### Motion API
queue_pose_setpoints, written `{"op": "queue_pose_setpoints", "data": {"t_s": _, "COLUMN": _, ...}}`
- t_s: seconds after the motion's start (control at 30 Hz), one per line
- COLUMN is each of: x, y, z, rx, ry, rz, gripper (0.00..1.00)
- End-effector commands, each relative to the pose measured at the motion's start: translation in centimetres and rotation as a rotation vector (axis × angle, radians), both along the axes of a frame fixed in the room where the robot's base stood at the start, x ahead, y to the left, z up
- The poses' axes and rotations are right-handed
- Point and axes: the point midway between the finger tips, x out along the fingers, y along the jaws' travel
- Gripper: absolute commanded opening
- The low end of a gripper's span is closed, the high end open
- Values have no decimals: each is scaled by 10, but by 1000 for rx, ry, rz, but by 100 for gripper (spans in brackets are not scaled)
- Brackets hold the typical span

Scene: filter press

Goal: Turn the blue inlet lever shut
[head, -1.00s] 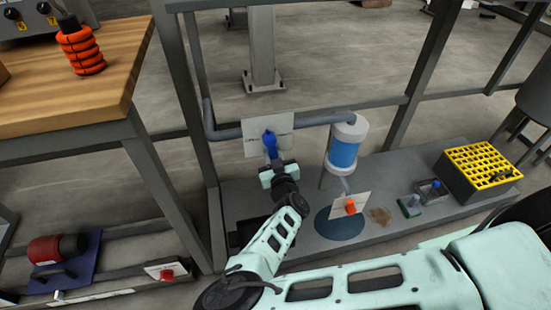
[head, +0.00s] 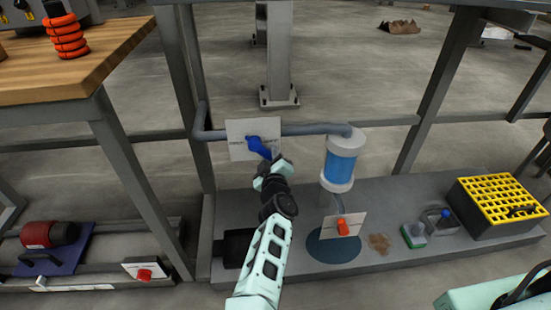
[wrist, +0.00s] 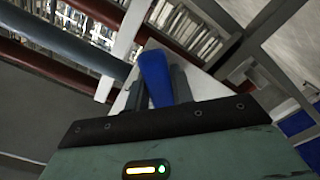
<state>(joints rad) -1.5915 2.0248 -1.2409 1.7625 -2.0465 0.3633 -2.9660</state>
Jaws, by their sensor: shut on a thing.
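The blue inlet lever (head: 260,146) is on a white plate (head: 236,130) along the grey pipe, left of the blue filter housing (head: 342,160). In the head view the lever slants down to the right from its pivot. My gripper (head: 269,160) is at the lever's lower right end. In the wrist view the blue lever (wrist: 155,78) stands between the two dark fingers of my gripper (wrist: 160,88), which are shut on it. The plate's lettering is too small to read.
A red-orange lever (head: 342,226) on a white plate sits below the filter housing. A yellow-topped crate (head: 500,204), a green-based item (head: 414,236) and a brown patch (head: 379,243) are on the grey platform to the right. A wooden bench (head: 90,75) stands at the left.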

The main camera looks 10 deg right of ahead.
Motion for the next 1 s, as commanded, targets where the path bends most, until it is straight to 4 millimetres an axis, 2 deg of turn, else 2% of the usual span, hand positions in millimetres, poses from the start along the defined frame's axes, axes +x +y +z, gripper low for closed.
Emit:
{"op": "queue_pose_setpoints", "data": {"t_s": 0.47, "x": -1, "y": 1, "z": -1, "rx": -18, "ry": 3, "rz": -1, "gripper": 0}}
{"op": "queue_pose_setpoints", "data": {"t_s": 0.5, "x": 0, "y": 1, "z": -1, "rx": -18, "ry": 3, "rz": -1, "gripper": 32}}
{"op": "queue_pose_setpoints", "data": {"t_s": 0.57, "x": 0, "y": 1, "z": 0, "rx": -17, "ry": 3, "rz": -1, "gripper": 45}}
{"op": "queue_pose_setpoints", "data": {"t_s": 0.87, "x": 0, "y": 1, "z": 0, "rx": -10, "ry": 1, "rz": -1, "gripper": 45}}
{"op": "queue_pose_setpoints", "data": {"t_s": 1.0, "x": 0, "y": -6, "z": 0, "rx": 33, "ry": 3, "rz": -3, "gripper": 45}}
